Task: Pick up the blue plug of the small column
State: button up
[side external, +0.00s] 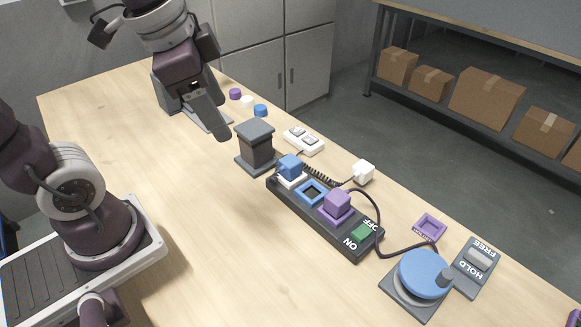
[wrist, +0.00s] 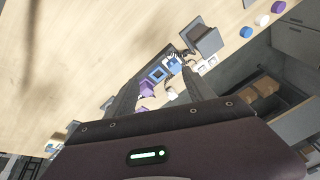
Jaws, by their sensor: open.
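The blue plug (side external: 290,167) sits upright on a white socket at the left end of the dark power strip (side external: 348,246). It also shows in the wrist view (wrist: 173,65), beyond my fingertips. The small column (side external: 256,146) is dark grey and stands on a square base just left of the strip. It shows near the top of the wrist view (wrist: 207,40). My gripper (side external: 197,122) is open and empty, left of the column and apart from the plug. In the wrist view my gripper's (wrist: 161,76) two long fingers are spread.
The strip has an empty blue socket (side external: 312,192), a purple plug (side external: 337,204) and a green switch (side external: 362,233). A white plug (side external: 363,172), a white button panel (side external: 303,139), cables and a blue dial (side external: 425,271) are nearby. The front table area is clear.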

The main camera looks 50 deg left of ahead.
jog(key=w+f+m+g, duration=0.1)
jog(key=w+f+m, duration=0.2)
jog(key=w+m, duration=0.15)
jog(key=m+g+h, duration=0.2)
jog(key=m+g, duration=0.1)
jog(key=m, duration=0.5)
send_over(290, 160)
jog(key=f, duration=1.1)
jog(key=shift+s+a+f, duration=0.15)
jog(key=shift+a+f, duration=0.05)
jog(key=shift+a, duration=0.2)
jog(key=f, duration=0.6)
jog(key=shift+w+d+f, duration=0.2)
jog(key=shift+d+f, duration=0.05)
jog(key=shift+d, duration=0.15)
jog(key=shift+c, duration=0.4)
grip_shut()
notch_tip(290, 160, up, 15)
